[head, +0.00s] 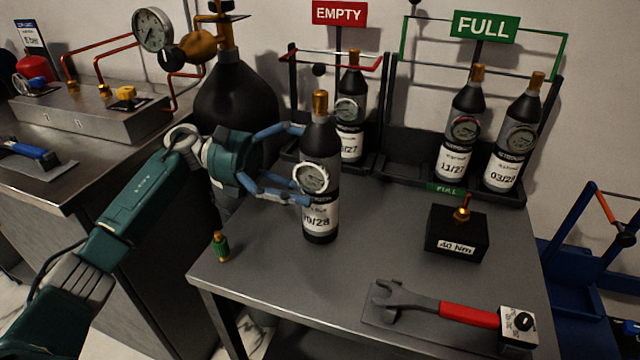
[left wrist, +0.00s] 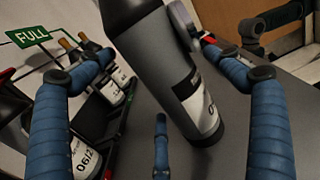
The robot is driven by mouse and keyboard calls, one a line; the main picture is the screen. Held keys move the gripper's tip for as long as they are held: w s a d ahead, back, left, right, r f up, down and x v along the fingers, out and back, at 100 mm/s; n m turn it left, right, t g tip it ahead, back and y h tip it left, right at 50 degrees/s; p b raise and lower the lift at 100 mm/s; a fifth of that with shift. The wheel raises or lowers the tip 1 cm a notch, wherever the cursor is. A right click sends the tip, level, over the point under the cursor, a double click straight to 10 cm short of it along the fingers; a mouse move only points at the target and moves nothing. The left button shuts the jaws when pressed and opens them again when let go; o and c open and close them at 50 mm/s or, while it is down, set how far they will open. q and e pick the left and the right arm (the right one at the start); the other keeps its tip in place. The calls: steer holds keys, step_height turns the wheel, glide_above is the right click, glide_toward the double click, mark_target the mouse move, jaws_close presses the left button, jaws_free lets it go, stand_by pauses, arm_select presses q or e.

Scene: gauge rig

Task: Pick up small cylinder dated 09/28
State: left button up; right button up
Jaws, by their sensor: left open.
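The small black cylinder (head: 321,150) with a brass top, a round gauge and a white label ending in 9/28 stands upright on the grey table. My left gripper (head: 303,165) is open, with its blue fingers at the cylinder's left side, one high and one near the gauge. In the left wrist view the cylinder (left wrist: 165,75) appears tilted between the spread fingers of the left gripper (left wrist: 165,110). I cannot tell whether any finger touches it. My right gripper is not in view.
One cylinder (head: 350,110) stands in the EMPTY rack, and two cylinders (head: 462,125) (head: 513,135) stand in the FULL rack. A black 40 Nm block (head: 456,232), a red-handled wrench (head: 440,305) and a small green fitting (head: 221,246) are on the table. A large dark tank (head: 235,95) stands behind my left gripper.

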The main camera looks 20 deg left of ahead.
arm_select(q)
steer(key=c, duration=2)
steer(key=shift+r, duration=0.15)
steer(key=shift+c, duration=0.2)
